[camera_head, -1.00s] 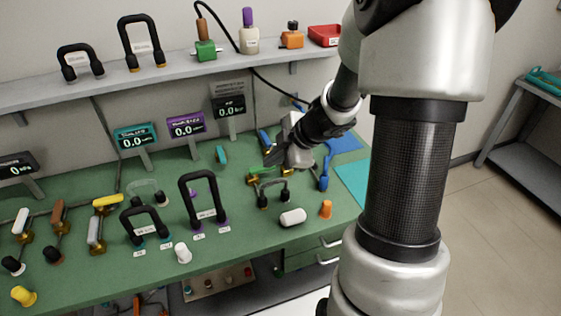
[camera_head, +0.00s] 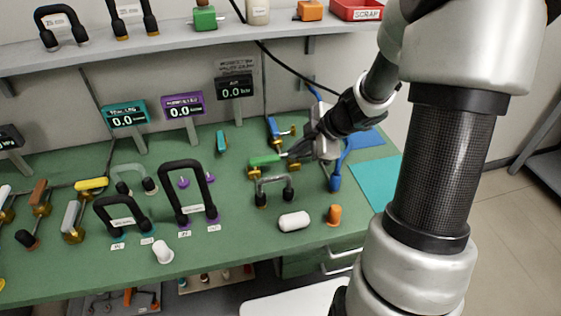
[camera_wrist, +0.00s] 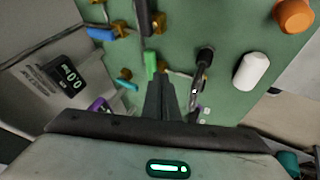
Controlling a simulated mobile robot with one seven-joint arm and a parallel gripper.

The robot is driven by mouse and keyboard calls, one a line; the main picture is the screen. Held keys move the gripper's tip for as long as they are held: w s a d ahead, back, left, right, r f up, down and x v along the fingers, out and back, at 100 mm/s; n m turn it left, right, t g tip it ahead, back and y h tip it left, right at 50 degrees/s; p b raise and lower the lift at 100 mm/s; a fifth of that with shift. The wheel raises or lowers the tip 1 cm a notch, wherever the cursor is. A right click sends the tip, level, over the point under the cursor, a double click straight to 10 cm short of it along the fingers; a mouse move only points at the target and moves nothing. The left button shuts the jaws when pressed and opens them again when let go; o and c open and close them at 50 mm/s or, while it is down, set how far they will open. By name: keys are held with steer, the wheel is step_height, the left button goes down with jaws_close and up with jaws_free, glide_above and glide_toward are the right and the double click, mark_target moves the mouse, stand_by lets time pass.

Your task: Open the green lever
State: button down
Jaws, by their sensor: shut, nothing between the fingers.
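The green lever (camera_head: 265,160) lies on the bench in the head view, its handle pointing left from brass fittings. The green lever also shows in the wrist view (camera_wrist: 150,65), just beyond my fingertips. My gripper (camera_head: 290,152) is at the right end of the green handle, close to the brass fittings. Its dark fingers (camera_wrist: 160,80) are shut, with nothing between them. I cannot tell whether the fingertips touch the lever.
A grey and black U-shaped pipe (camera_head: 275,180) stands just in front of the green lever. A blue lever (camera_head: 273,128) stands behind it, another blue handle (camera_head: 335,180) to the right. A white cylinder (camera_head: 294,221) and an orange knob (camera_head: 334,215) are nearer the front.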

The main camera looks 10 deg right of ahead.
mark_target(278, 161)
steer(key=b+x, duration=0.4)
steer(key=x, duration=0.6)
stand_by(0.5)
